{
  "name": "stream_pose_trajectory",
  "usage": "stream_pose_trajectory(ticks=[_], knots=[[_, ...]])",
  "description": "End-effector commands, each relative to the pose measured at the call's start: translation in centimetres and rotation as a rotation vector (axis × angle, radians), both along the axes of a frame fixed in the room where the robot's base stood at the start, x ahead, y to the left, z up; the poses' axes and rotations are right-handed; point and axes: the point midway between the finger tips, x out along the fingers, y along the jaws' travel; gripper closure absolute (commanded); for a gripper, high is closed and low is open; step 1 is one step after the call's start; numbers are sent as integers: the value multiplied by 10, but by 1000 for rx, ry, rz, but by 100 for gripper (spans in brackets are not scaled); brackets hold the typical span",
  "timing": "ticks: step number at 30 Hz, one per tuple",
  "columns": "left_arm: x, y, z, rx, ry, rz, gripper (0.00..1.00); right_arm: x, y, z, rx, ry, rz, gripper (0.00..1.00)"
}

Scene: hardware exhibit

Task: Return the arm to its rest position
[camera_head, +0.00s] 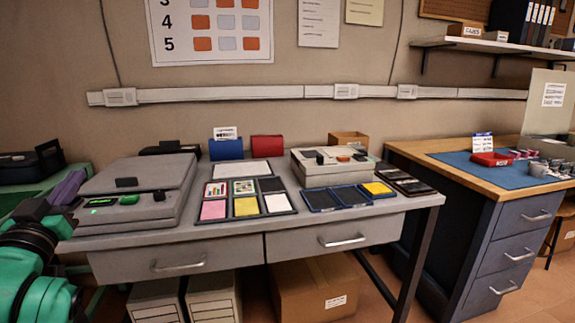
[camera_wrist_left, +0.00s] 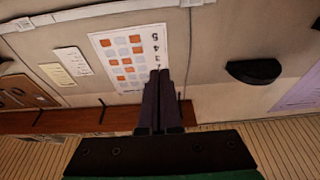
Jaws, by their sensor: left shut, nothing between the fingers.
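My left arm, green with black joints, comes in at the lower left of the head view. My left gripper (camera_head: 78,177) has dark purple fingers that point up and to the right, at the left end of the grey table (camera_head: 350,222). In the left wrist view, my left gripper (camera_wrist_left: 160,73) shows its two fingers pressed together with nothing between them. The wrist camera sees the wall upside down, with a chart (camera_wrist_left: 130,58) behind the fingers. My right gripper is in neither view.
The grey table holds a grey case (camera_head: 135,185) near my left gripper, colored cards in frames (camera_head: 246,206) and a grey box (camera_head: 330,170). A wooden-topped workbench (camera_head: 440,150) with a blue mat stands at the right. Boxes (camera_head: 313,290) sit under the table.

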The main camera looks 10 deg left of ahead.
Motion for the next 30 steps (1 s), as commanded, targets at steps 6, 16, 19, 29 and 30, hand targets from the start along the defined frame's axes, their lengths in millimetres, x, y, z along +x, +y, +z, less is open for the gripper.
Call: stream_pose_trajectory(ticks=[6, 16, 19, 29, 30], knots=[[13, -12, -45, -21, 132, -9, 100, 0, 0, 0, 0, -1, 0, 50], [21, -45, -156, -59, 456, -40, 100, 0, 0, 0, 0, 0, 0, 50], [15, -65, -206, -72, 610, -63, 100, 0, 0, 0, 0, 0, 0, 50], [-74, -159, -377, -103, 1228, -223, 100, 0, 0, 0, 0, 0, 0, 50], [-88, -170, -390, -103, 1290, -246, 100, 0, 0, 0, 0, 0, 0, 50]])
